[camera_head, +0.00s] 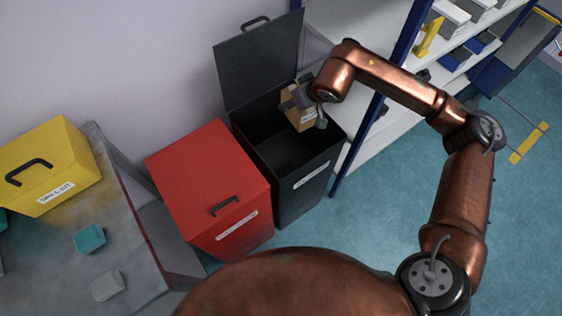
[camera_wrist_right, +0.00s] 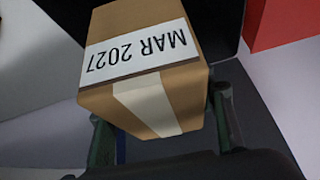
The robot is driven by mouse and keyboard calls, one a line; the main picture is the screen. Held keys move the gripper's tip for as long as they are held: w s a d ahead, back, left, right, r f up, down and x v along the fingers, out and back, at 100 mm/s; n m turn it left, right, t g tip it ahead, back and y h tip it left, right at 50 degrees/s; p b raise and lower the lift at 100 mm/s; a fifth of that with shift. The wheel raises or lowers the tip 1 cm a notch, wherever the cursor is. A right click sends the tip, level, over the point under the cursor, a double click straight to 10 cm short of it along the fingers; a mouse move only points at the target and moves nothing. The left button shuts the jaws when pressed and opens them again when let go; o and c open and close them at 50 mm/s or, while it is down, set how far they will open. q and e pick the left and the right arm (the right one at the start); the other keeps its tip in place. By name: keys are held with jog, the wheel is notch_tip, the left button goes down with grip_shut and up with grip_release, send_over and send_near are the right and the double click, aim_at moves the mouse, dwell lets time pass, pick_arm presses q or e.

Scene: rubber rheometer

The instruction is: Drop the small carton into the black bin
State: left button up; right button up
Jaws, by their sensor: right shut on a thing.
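The small carton (camera_head: 299,120) is brown cardboard. In the right wrist view the carton (camera_wrist_right: 150,70) shows a white label reading "MAR 2027" and a pale tape strip. My right gripper (camera_head: 307,105) is shut on it, with one finger on each side in the wrist view (camera_wrist_right: 163,130). The black bin (camera_head: 285,190) stands open, its lid (camera_head: 258,62) raised against the wall. In the head view the carton appears over the bin's opening, toward its back right; its exact height above the rim is hard to tell. My left gripper is not in view.
A closed red bin (camera_head: 210,180) stands left of the black bin. A shelf unit (camera_head: 360,150) with blue posts stands close on its right. A yellow box (camera_head: 48,168) and two small blocks sit on a grey table at left. Floor at right is mostly clear.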

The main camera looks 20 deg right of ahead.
pick_arm(q)
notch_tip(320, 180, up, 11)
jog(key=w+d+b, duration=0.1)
jog(key=b, duration=0.7)
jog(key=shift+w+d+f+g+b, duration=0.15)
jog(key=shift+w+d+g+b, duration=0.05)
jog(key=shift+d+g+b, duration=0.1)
pick_arm(e)
jog(key=w+a+f+n, duration=0.1)
jog(key=w+f, duration=0.4)
jog(key=f, duration=0.3)
jog(key=shift+a+r, duration=0.1)
jog(key=o, duration=1.6)
